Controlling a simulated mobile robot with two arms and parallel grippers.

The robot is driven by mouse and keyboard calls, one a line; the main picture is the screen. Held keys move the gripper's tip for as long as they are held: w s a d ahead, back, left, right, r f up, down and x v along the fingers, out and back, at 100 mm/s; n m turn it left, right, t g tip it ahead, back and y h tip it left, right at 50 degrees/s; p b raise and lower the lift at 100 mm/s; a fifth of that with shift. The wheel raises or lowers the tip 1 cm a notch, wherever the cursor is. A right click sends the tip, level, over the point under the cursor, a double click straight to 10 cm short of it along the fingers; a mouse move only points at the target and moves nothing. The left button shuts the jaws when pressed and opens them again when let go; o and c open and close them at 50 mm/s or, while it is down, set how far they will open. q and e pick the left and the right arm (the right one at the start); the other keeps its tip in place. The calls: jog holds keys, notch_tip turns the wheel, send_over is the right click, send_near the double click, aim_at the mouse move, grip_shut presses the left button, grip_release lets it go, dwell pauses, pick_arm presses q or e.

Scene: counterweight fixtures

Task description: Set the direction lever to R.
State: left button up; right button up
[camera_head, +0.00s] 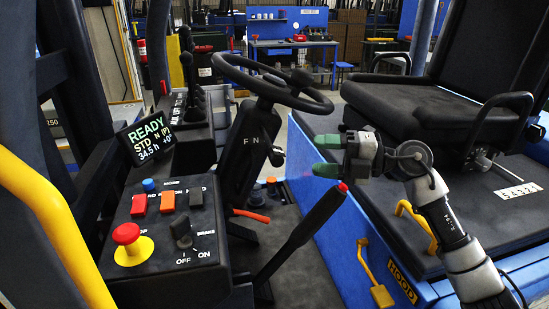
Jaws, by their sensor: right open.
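The steering column cover (248,140) bears the white letters F and N; I see no R, and that side is partly hidden. A short dark lever with a rounded knob (277,157) sticks out on the right side of the column and looks like the direction lever. A gap shows between the fingertips and the knob in the picture. My left gripper is not in view.
The steering wheel (272,80) sits above the column. A tall black lever with a red button (343,186) rises below my right gripper. The console holds a red emergency button (126,234) and a key switch (181,233). The seat (430,107) is at the right.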

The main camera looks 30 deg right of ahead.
aim_at(279, 152)
jog(key=shift+n+g+h, duration=0.3)
jog(key=shift+g+h, duration=0.1)
jog(key=shift+g, duration=0.1)
jog(key=p+x, duration=0.1)
jog(key=x, duration=0.2)
jog(key=p+x, duration=0.1)
jog(key=x, duration=0.2)
jog(key=p+x, duration=0.1)
jog(key=x, duration=0.2)
jog(key=shift+r+p, duration=0.3)
jog(key=shift+p, duration=0.1)
jog(key=shift+w+a+f, duration=0.15)
jog(key=shift+w+a, duration=0.1)
jog(key=shift+a, duration=0.05)
jog(key=shift+c, duration=0.3)
grip_shut()
